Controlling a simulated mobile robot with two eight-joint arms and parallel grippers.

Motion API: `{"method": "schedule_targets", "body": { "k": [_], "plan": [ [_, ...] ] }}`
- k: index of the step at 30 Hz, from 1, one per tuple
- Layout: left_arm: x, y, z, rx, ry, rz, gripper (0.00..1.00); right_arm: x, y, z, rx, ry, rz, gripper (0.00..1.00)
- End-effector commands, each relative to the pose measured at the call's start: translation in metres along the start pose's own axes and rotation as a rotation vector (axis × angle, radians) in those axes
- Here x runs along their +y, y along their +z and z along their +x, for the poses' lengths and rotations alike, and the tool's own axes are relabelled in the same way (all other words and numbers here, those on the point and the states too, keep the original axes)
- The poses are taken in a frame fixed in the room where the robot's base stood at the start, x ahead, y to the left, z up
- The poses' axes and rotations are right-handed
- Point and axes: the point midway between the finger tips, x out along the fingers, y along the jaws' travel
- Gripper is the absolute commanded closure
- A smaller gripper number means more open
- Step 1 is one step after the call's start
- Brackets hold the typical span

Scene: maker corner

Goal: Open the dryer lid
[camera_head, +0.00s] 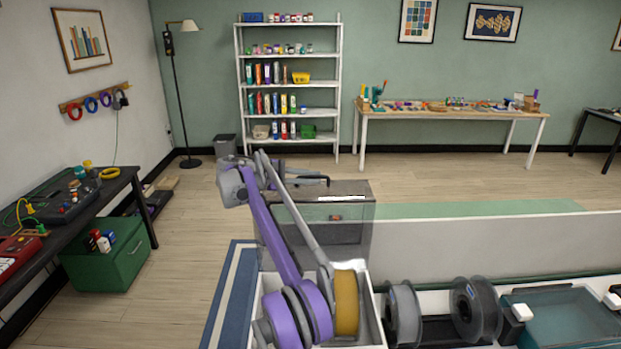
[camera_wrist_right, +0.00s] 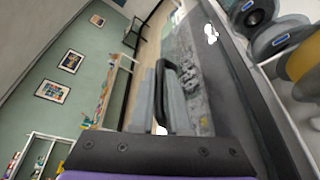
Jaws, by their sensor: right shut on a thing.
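The dryer lid (camera_head: 356,238) is a see-through grey panel. It stands raised and steep above the far side of the white dryer box (camera_head: 376,318), and a pale strip shows near its top. A mustard-yellow spool (camera_head: 346,302) sits in the box. My right gripper (camera_head: 318,181) is at the lid's upper edge, shut on a dark handle. In the right wrist view the fingers close around this black handle (camera_wrist_right: 162,85), and the lid's speckled surface (camera_wrist_right: 195,85) lies beside them. The purple arm hides part of the lid and box. My left gripper is not in view.
Grey spools (camera_head: 404,312) stand right of the box, beside a teal bin (camera_head: 565,318). A low pale partition (camera_head: 480,245) runs behind them. A black table (camera_head: 75,235) with a green cabinet (camera_head: 108,255) is at left. The floor beyond is mostly clear.

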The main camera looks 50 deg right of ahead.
Motion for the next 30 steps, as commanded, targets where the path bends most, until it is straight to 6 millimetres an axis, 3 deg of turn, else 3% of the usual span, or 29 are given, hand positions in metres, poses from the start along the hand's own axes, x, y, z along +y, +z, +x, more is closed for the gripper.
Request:
{"method": "schedule_targets", "body": {
  "k": [5,18,28,29,30],
  "plan": [
    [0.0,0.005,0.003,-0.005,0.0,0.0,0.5,-0.004,0.004,-0.002,0.0,0.004,0.013,1.0],
    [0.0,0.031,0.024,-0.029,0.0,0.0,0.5,-0.023,0.041,-0.016,0.003,0.062,0.159,1.0],
    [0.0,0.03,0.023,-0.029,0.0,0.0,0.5,-0.022,0.043,-0.017,0.003,0.064,0.169,1.0],
    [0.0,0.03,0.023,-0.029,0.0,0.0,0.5,-0.022,0.043,-0.017,0.003,0.064,0.169,0.82],
    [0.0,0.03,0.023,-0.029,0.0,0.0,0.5,-0.022,0.043,-0.017,0.003,0.064,0.168,0.74]
  ]
}}
